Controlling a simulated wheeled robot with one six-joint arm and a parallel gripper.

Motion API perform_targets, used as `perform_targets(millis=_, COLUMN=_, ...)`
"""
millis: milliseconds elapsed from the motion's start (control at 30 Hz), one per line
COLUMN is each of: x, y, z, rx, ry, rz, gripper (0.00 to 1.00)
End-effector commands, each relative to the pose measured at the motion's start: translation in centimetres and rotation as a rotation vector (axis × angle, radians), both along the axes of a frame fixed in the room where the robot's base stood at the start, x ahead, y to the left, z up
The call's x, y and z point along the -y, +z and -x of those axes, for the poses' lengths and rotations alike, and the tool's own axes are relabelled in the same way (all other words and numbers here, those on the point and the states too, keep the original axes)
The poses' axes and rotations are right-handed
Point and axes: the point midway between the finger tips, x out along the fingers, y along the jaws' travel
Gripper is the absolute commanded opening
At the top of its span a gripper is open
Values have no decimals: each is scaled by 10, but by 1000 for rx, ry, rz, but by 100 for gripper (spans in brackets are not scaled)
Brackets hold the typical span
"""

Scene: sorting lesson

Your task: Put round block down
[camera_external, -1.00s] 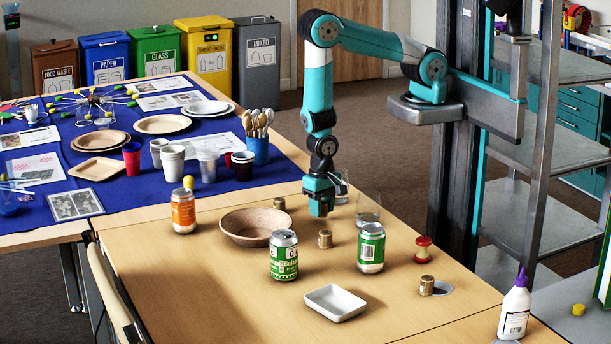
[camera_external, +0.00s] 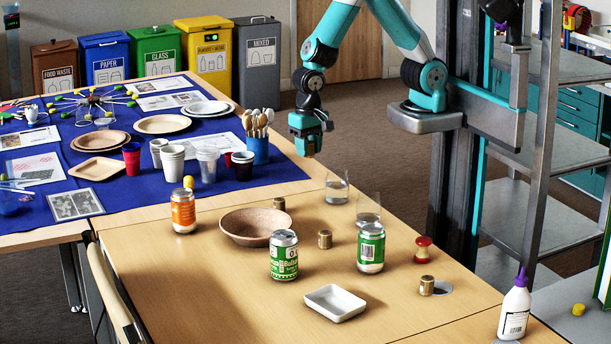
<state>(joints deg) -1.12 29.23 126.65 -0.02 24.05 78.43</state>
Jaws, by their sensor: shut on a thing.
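My gripper (camera_external: 308,144) is raised in the air near the back edge of the wooden table (camera_external: 190,285), pointing down. It is shut on a small brownish thing at its tips, which I take for the round block (camera_external: 309,154). The fingers hide most of it, so its shape is hard to tell. It is clear of the table and of everything on it.
Two clear glasses (camera_external: 337,190) (camera_external: 368,211) stand below and right of my gripper. A brown bowl (camera_external: 230,235), several cans (camera_external: 284,262), brass-coloured cylinders (camera_external: 325,239), a red spool (camera_external: 423,252) and a white dish (camera_external: 312,303) share the table. Its front left is clear.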

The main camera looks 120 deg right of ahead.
Motion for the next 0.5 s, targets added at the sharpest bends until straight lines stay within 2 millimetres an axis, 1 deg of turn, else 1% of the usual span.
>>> perform_targets(millis=33, x=-4, y=-12, z=-21, rx=7, ry=-4, rz=-1, gripper=12)
perform_targets(millis=67, x=-6, y=-14, z=-33, rx=7, ry=-8, rz=-1, gripper=12)
perform_targets(millis=100, x=-9, y=-16, z=-49, rx=7, ry=-13, rz=-1, gripper=12)
perform_targets(millis=200, x=-18, y=-14, z=-85, rx=7, ry=-27, rz=-1, gripper=12)
perform_targets(millis=300, x=-26, y=-9, z=-114, rx=7, ry=-41, rz=-1, gripper=12)
perform_targets(millis=333, x=-29, y=-7, z=-121, rx=6, ry=-44, rz=0, gripper=12)
perform_targets(millis=400, x=-34, y=-2, z=-134, rx=5, ry=-52, rz=0, gripper=12)
perform_targets(millis=500, x=-38, y=5, z=-146, rx=2, ry=-59, rz=-1, gripper=12)
